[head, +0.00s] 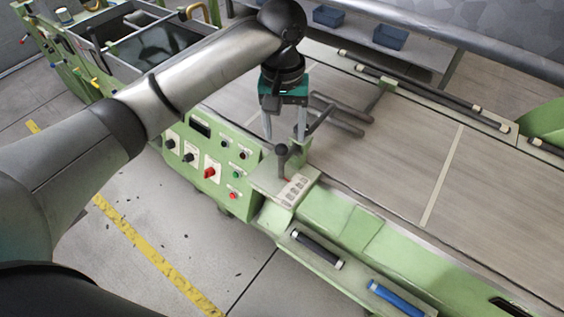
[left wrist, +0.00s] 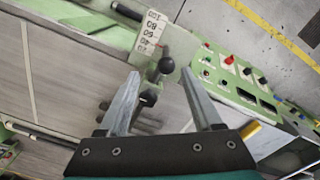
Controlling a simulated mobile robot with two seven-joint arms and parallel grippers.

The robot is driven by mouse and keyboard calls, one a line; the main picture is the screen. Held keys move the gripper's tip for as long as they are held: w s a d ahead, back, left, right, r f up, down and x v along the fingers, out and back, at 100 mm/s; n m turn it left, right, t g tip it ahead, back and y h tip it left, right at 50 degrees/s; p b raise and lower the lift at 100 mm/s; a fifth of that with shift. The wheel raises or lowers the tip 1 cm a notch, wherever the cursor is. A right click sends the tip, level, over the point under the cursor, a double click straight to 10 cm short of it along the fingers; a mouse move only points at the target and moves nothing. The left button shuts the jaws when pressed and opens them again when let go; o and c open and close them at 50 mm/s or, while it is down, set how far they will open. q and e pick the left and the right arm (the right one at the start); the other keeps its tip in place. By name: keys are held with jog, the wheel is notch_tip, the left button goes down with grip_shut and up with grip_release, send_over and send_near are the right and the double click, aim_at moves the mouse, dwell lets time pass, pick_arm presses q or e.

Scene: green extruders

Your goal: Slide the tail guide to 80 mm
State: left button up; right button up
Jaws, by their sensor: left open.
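The tail guide's lever shows as a dark round knob (head: 282,148) on a short stem, rising from a pale green block at the conveyor's near edge. A white scale plate (head: 294,190) is beside it; in the left wrist view the scale (left wrist: 150,32) carries printed numbers, and the knob (left wrist: 166,65) appears between the fingertips. Dark rods (head: 340,108) lie over the belt behind the gripper. My left gripper (head: 285,138) is open, pointing down just above the knob; its fingers (left wrist: 160,76) hold nothing. I cannot tell the pointer's reading. My right gripper is out of view.
A green control panel (head: 212,165) with switches and buttons is left of the knob. A black handle (head: 317,250) and a blue handle (head: 395,298) are on the green side. The grey belt (head: 400,150) spreads to the right, with blue bins (head: 390,37) behind.

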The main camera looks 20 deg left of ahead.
aim_at(281, 162)
pick_arm(q)
jog(key=shift+w+a+r+n, duration=0.3)
jog(key=shift+w+a+r, duration=0.1)
jog(key=shift+a+r, duration=0.15)
notch_tip(281, 162, down, 15)
jog(key=shift+f+b, duration=0.1)
jog(key=shift+b, duration=0.7)
grip_shut()
dwell(0.7)
